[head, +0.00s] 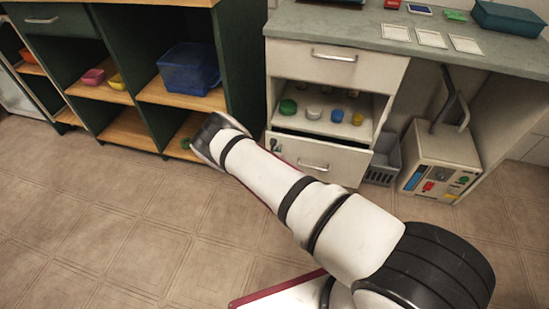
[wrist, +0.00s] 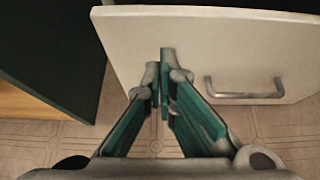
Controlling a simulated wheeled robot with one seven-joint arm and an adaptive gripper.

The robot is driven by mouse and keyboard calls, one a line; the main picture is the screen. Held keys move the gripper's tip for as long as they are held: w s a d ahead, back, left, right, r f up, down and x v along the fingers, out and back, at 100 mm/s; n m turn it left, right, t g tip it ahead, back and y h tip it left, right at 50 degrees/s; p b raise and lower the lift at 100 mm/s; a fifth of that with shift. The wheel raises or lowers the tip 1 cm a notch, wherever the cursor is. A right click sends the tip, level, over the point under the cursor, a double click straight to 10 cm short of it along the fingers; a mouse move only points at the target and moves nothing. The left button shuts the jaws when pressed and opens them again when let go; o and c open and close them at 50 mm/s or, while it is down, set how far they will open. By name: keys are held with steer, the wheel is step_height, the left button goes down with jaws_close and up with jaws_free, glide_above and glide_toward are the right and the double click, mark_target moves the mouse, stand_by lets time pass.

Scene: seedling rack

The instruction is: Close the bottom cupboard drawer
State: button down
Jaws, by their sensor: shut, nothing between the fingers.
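The bottom drawer (head: 335,163) of the pale cupboard stands partly open in the head view, with a dark gap above its front panel. Its metal handle (head: 313,166) is on the front. In the wrist view the pale drawer front (wrist: 210,50) fills the upper right, with the handle (wrist: 243,96) to the right of my fingers. My gripper (wrist: 160,65) is shut and empty, its green-padded fingertips in front of the left part of the panel. I cannot tell whether they touch it. In the head view my arm hides the fingers and the drawer's lower left.
A dark green shelf unit (head: 240,60) stands just left of the cupboard, holding a blue bin (head: 188,68). An open shelf with several coloured lids is above the drawer. A grey basket (head: 382,165) and a beige box (head: 440,160) stand at the right. The tiled floor in front is clear.

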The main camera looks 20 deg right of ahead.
mark_target(282, 135)
steer(key=shift+w+d+b, duration=0.35)
steer(key=shift+w+d, duration=0.25)
steer(key=shift+w, duration=0.25)
steer(key=shift+w+d+b, duration=0.35)
steer(key=shift+w+d, duration=0.25)
steer(key=shift+w, duration=0.25)
steer(key=w+d+b, duration=0.1)
steer(key=w, duration=0.1)
steer(key=w+d, duration=0.1)
steer(key=w, duration=0.1)
steer(key=shift+d+f+b, duration=0.1)
steer(key=shift+d+b, duration=0.25)
steer(key=shift+w+r, duration=0.2)
steer(key=shift+r, duration=0.05)
steer(key=shift+d, duration=0.1)
